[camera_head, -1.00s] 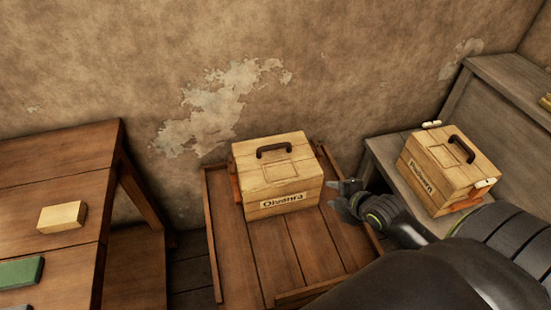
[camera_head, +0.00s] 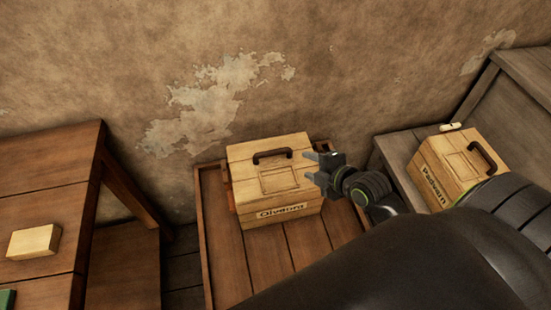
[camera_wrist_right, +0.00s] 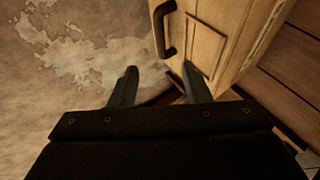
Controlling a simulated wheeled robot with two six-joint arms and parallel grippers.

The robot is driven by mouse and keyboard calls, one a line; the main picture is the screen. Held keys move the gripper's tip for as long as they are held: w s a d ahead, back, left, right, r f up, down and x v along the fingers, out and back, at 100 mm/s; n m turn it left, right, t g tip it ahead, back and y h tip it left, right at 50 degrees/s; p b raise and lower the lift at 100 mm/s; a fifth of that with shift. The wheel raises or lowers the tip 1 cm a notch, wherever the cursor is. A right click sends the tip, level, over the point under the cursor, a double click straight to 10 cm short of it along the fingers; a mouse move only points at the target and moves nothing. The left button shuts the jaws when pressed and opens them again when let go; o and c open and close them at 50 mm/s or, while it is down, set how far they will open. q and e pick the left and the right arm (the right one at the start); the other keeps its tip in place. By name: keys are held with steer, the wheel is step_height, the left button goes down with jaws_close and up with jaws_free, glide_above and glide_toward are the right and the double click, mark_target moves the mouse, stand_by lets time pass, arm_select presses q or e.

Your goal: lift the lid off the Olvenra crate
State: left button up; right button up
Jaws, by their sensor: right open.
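The Olvenra crate (camera_head: 282,213) is a pale wooden box with its name on the front, standing on a low brown wooden table. Its lid (camera_head: 243,157) is on and carries a dark arched handle (camera_head: 272,155). My right gripper (camera_head: 309,167) is open and empty, just right of the lid's right edge. In the right wrist view its two fingers (camera_wrist_right: 160,88) are spread apart, with the crate's lid (camera_wrist_right: 207,20) and handle (camera_wrist_right: 163,30) beyond them, not between them. I cannot tell if a finger touches the crate. My left gripper is not in view.
A similar crate (camera_head: 437,177) with a dark handle stands on a grey bench to the right, partly behind my right arm. A brown table (camera_head: 45,170) at left holds a pale block (camera_head: 34,242). The low table (camera_head: 228,265) has raised edges and bare boards in front of the crate.

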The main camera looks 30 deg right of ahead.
mark_target(276, 153)
steer(key=x, duration=0.4)
steer(key=shift+w+a, duration=0.15)
steer(key=shift+a, duration=0.25)
steer(key=x, duration=0.4)
steer(key=shift+w+d+f+p, duration=0.1)
steer(key=shift+d+p, duration=0.05)
steer(key=shift+p, duration=0.2)
steer(key=shift+x, duration=0.85)
steer(key=shift+p+x, duration=0.45)
steer(key=shift+x, duration=2.05)
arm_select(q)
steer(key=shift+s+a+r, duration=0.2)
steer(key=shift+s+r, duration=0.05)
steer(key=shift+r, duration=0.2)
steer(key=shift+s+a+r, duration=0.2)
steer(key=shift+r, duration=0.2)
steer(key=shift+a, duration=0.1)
arm_select(e)
jaws_close()
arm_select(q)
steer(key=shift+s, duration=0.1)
